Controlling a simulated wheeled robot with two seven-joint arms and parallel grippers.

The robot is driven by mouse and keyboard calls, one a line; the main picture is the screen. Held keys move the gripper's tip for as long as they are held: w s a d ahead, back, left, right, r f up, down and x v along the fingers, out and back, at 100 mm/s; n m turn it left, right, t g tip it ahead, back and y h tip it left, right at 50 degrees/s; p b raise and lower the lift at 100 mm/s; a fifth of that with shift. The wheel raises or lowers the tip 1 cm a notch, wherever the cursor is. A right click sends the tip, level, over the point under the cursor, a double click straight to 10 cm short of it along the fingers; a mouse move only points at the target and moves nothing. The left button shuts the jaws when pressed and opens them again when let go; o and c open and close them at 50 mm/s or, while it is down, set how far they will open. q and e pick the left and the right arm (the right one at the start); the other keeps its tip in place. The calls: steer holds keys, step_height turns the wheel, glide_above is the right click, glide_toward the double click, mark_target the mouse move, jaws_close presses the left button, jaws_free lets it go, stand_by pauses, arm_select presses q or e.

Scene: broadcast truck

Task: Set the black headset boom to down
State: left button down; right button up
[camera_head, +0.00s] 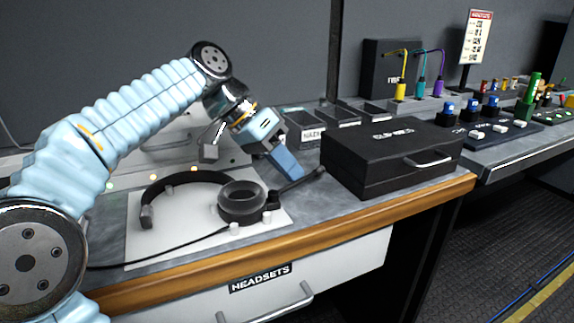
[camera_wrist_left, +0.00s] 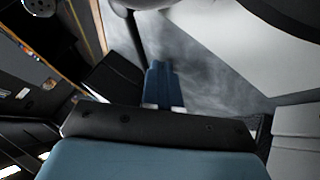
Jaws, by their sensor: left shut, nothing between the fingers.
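The black headset (camera_head: 243,212) lies on a white mat (camera_head: 165,243) on the desk, its headband curving to the left. Its boom (camera_head: 298,184) sticks out from the ear cup to the right, ending in a mic tip (camera_head: 320,172). My left gripper (camera_head: 288,165) is shut and empty, fingers pointing down just behind the boom; I cannot tell whether they touch it. In the left wrist view the blue fingers (camera_wrist_left: 161,85) show beside a dark bar that looks like the boom (camera_wrist_left: 136,38). My right gripper is not in view.
A black case (camera_head: 385,152) with a handle stands close to the right of the boom. Dark bins (camera_head: 306,120) stand behind the gripper. A drawer labelled HEADSETS (camera_head: 340,262) is below the desk's wooden edge (camera_head: 300,248). A cable runs left from the headset.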

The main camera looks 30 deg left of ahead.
arm_select(q)
steer(key=shift+d+m+g+p, duration=0.4)
steer(key=shift+d+m, duration=0.05)
steer(key=shift+m, duration=0.15)
steer(key=shift+d, duration=0.85)
steer(key=shift+s+d+r+m+g+p, duration=0.1)
steer(key=shift+d+m+g+p, duration=0.2)
steer(key=shift+m+p, duration=0.1)
steer(key=shift+s+d+m+g+h+p, duration=0.15)
steer(key=shift+d+m+g+h+p, duration=0.15)
steer(key=shift+d+m+g+p, duration=0.45)
steer(key=shift+s+m, duration=0.15)
steer(key=shift+m, duration=0.2)
steer(key=shift+s+d+b, duration=0.55)
steer(key=shift+s+d, duration=0.15)
steer(key=shift+d, duration=0.2)
